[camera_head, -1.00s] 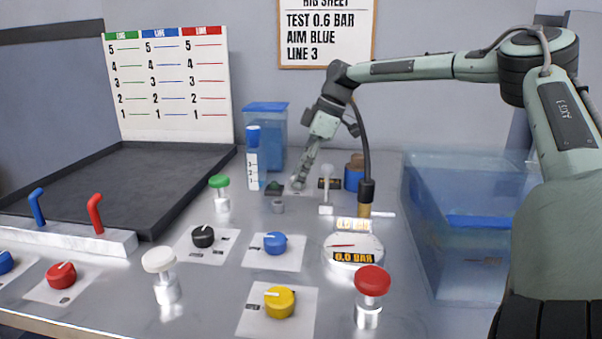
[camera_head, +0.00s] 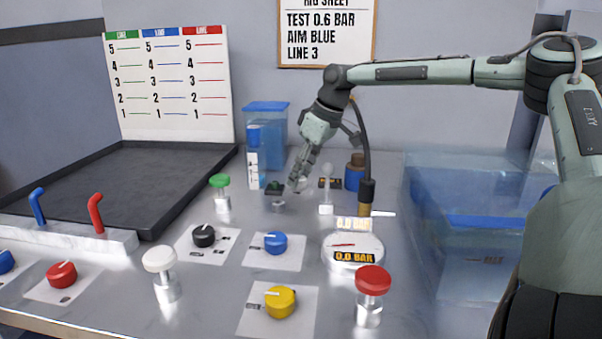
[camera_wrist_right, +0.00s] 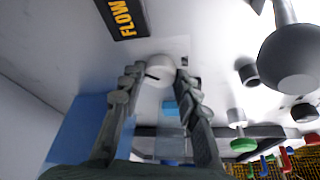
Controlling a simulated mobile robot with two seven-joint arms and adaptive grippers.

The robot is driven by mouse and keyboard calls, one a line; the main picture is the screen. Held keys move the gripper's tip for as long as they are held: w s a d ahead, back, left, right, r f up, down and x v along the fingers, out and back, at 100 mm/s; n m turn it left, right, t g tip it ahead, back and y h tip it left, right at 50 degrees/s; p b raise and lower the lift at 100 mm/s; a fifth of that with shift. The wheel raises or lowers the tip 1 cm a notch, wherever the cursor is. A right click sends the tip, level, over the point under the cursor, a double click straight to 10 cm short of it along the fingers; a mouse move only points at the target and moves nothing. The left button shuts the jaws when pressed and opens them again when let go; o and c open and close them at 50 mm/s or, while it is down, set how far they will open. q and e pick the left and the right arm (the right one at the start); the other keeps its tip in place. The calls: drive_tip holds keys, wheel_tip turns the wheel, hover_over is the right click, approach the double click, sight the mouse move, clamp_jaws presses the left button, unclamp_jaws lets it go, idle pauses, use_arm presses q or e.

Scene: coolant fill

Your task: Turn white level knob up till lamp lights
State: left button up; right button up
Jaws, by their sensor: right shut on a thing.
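My right gripper (camera_head: 295,183) is at the back of the bench, pointing down, with its fingers around the white knob. In the right wrist view the white knob (camera_wrist_right: 160,70) with a dark pointer mark sits between the two fingertips (camera_wrist_right: 158,78). In the head view the fingers mostly hide this knob. A small dark green dome (camera_head: 275,187), which may be the lamp, stands just left of the gripper and looks dark. My left gripper is not in view.
A blue-capped level tube (camera_head: 254,160) and a blue-lidded tank (camera_head: 266,125) stand left of the gripper. A white-handled lever (camera_head: 326,192) and black hose (camera_head: 366,150) are close on its right. The gauge (camera_head: 352,250) reads 0.0 BAR. Several knobs and buttons fill the front.

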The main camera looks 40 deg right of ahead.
idle(0.3)
drive_tip(key=o, duration=1.2)
drive_tip(key=shift+c, duration=0.2)
drive_tip(key=v, duration=1.2)
